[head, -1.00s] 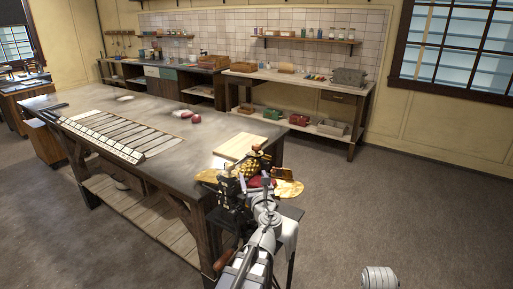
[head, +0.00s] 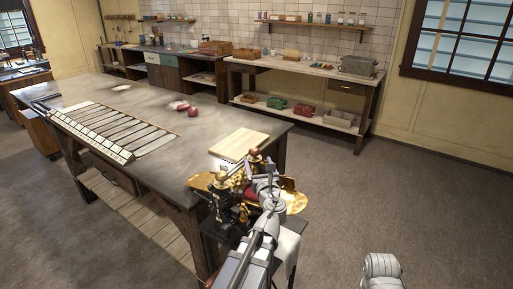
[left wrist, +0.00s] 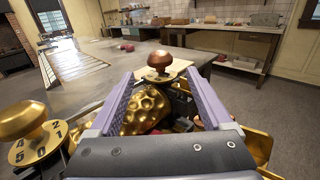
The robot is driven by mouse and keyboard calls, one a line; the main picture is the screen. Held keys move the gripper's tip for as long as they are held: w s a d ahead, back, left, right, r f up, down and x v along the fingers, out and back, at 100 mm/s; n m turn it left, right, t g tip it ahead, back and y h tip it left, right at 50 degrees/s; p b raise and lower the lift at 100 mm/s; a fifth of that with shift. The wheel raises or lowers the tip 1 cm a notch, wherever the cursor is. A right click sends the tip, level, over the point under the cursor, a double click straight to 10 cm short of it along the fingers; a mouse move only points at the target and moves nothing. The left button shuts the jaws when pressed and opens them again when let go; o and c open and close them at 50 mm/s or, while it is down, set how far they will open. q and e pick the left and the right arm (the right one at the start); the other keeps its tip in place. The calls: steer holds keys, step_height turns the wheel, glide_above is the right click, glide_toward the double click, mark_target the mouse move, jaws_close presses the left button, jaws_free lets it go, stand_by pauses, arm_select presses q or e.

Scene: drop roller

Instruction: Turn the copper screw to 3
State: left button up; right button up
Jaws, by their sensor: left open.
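The copper screw (left wrist: 160,60) has a round copper knob on a dark dial plate. It stands upright at the far side of the brass machine and also shows in the head view (head: 254,155). A second, brass knob (left wrist: 25,120) sits at the left of the wrist view on a brass dial with digits. My left gripper (left wrist: 160,78) is open, its purple fingers pointing toward the copper screw, which appears between the fingertips. I cannot tell whether they touch it. A honeycomb brass roller (left wrist: 146,110) lies between and below the fingers. In the head view my left gripper (head: 266,180) covers part of the machine.
The machine stands at the near end of a long grey workbench (head: 120,92). A pale wooden board (head: 240,145) lies beside it, with red round things (head: 188,109) farther back. A side bench (head: 300,73) runs along the back wall. The floor at right is open.

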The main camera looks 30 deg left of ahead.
mark_target(256, 155)
arm_select(q)
steer(key=shift+r, duration=0.1)
steer(key=x, duration=0.7)
steer(key=shift+w+a, duration=0.25)
steer(key=shift+w, duration=0.05)
jaws_close()
stand_by(0.6)
